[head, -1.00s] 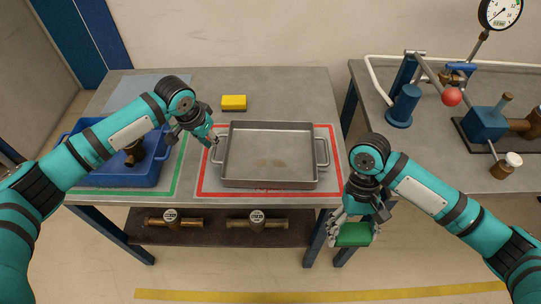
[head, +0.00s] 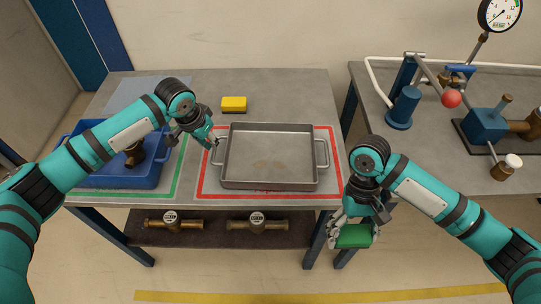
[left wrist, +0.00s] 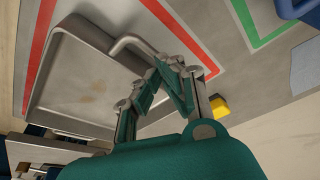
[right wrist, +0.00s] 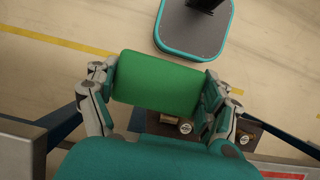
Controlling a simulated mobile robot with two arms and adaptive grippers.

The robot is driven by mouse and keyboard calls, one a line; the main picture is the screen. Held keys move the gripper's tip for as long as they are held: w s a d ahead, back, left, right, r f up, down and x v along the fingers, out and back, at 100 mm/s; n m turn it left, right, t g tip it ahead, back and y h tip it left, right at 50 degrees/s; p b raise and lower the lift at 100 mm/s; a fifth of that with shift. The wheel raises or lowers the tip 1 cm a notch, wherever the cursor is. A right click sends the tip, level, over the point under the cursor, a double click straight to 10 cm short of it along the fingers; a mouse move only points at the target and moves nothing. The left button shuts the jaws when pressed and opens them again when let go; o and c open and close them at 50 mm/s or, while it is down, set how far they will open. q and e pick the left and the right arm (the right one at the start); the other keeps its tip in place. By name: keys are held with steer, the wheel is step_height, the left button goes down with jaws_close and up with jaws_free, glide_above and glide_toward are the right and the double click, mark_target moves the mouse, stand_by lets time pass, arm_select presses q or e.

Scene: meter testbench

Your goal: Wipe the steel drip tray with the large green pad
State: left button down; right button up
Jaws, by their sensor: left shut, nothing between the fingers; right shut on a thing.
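The steel drip tray (head: 269,183) sits inside the red outline on the grey table, with faint brown stains on its floor. It also shows in the left wrist view (left wrist: 70,112). My left gripper (head: 214,143) is shut and empty beside the tray's left handle. In the left wrist view its fingertips (left wrist: 168,62) meet close to that handle; I cannot tell whether they touch it. My right gripper (head: 354,226) is shut on the large green pad (head: 354,237), off the table's front right corner. In the right wrist view the pad (right wrist: 158,84) lies between the fingers.
A yellow sponge (head: 234,104) lies behind the tray. A blue bin (head: 145,178) with a brass part stands at left in a green outline. A lower shelf (head: 215,236) holds brass meters. A second table with a pump and gauge (head: 500,12) stands at right, across a gap.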

arm_select(q)
steer(key=shift+f+b, duration=0.35)
steer(key=shift+f, duration=0.65)
arm_select(e)
steer(key=shift+f, duration=0.3)
arm_select(q)
steer(key=shift+r, duration=0.1)
step_height(320, 180, up, 6)
steer(key=p, duration=0.7)
steer(key=shift+p, duration=0.35)
arm_select(e)
step_height(320, 180, up, 8)
steer(key=shift+f, duration=0.15)
steer(key=shift+f, duration=0.1)
